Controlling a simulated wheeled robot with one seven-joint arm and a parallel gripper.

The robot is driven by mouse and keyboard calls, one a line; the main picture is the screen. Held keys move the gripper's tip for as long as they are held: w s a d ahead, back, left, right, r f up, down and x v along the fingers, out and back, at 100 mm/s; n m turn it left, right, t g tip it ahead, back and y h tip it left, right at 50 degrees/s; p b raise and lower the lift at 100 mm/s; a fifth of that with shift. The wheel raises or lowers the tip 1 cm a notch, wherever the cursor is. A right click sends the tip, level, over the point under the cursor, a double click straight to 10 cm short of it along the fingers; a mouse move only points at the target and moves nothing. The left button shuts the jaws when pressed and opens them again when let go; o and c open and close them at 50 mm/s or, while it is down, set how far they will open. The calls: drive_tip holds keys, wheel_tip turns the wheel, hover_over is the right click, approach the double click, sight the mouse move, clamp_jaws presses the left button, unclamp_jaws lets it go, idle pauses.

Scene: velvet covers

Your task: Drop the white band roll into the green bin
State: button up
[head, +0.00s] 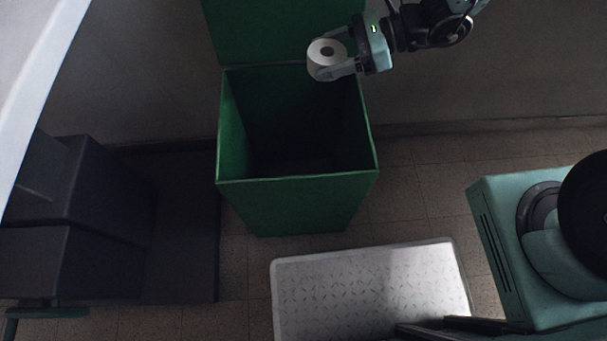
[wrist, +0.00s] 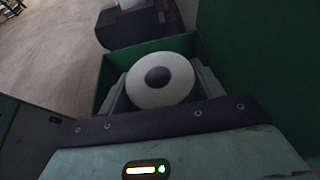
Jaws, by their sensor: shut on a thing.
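The white band roll (head: 326,60) is a short white cylinder with a dark hole in its end. It also shows in the wrist view (wrist: 160,80), between the fingers. My gripper (head: 335,62) is shut on the roll and holds it over the back right part of the green bin (head: 298,205). The bin stands on the floor with its top open and its green lid (head: 285,30) raised behind it. The inside is dark and I see nothing in it. The roll appears above the rim, but its exact height is hard to tell.
A white patterned mat or board (head: 370,290) lies in front of the bin. A dark grey cabinet-like block (head: 80,220) stands at the left. A pale surface edge (head: 35,60) crosses the upper left corner. Tiled floor (head: 415,185) shows clear right of the bin.

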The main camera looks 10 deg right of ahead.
drive_tip(key=s+a+f+n+g+b, duration=0.1)
drive_tip(key=s+a+f+g+b, duration=0.1)
drive_tip(key=a+f+b, duration=0.3)
wheel_tip(320, 180, down, 5)
drive_tip(key=s+b, duration=0.1)
drive_tip(key=b, duration=0.2)
drive_tip(key=shift+s+a+n, duration=0.15)
drive_tip(key=shift+a+n, duration=0.1)
drive_tip(key=shift+n, duration=0.15)
drive_tip(key=shift+r, duration=0.1)
drive_tip(key=o, duration=1.1)
drive_tip(key=shift+d, duration=0.1)
drive_tip(key=shift+p+v, duration=2.8)
drive_tip(key=shift+v, duration=5.85)
